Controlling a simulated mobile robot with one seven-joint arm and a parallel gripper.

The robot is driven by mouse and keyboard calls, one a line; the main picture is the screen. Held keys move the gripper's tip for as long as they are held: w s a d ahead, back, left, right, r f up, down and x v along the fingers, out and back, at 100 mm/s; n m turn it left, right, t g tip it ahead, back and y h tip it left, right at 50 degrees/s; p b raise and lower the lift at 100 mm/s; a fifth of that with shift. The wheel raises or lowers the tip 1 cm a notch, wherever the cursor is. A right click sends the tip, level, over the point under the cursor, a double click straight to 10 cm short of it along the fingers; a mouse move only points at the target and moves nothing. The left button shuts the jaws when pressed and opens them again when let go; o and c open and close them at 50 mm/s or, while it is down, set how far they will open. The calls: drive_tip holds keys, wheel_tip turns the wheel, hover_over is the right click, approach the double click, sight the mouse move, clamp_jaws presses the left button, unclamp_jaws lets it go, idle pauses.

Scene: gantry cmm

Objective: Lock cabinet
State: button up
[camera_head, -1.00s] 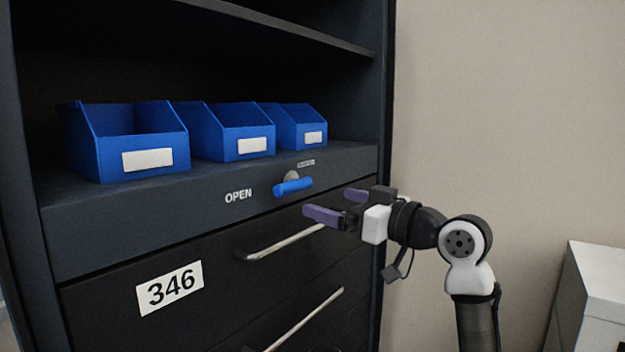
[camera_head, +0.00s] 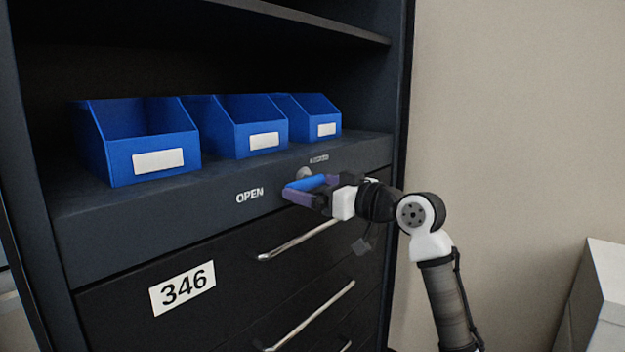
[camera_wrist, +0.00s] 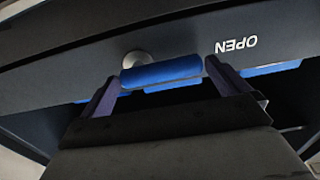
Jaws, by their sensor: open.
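The dark cabinet (camera_head: 120,235) has a blue lock handle (camera_head: 307,183) on its upper front strip, set on a round silver hub (camera_head: 304,172). The handle lies roughly level, its free end pointing left toward the white word "OPEN" (camera_head: 250,195). A second small label above the hub is too blurred to read. My gripper (camera_head: 305,190) is open at the handle, with its purple fingers on either side of it. In the wrist view the blue handle (camera_wrist: 161,73) lies between the two spread fingertips (camera_wrist: 160,80). I cannot tell whether either finger touches it.
Several drawers with silver bar handles (camera_head: 300,240) sit below the strip, and one carries a "346" label (camera_head: 183,288). Three blue bins (camera_head: 150,140) stand on the shelf above. A white box (camera_head: 600,290) stands at the lower right, beside a bare wall.

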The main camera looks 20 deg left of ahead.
drive_tip(key=shift+w+a, duration=0.25)
drive_tip(key=shift+a, duration=0.3)
drive_tip(key=c, duration=1)
drive_tip(key=shift+s, duration=0.1)
drive_tip(key=shift+c, duration=0.2)
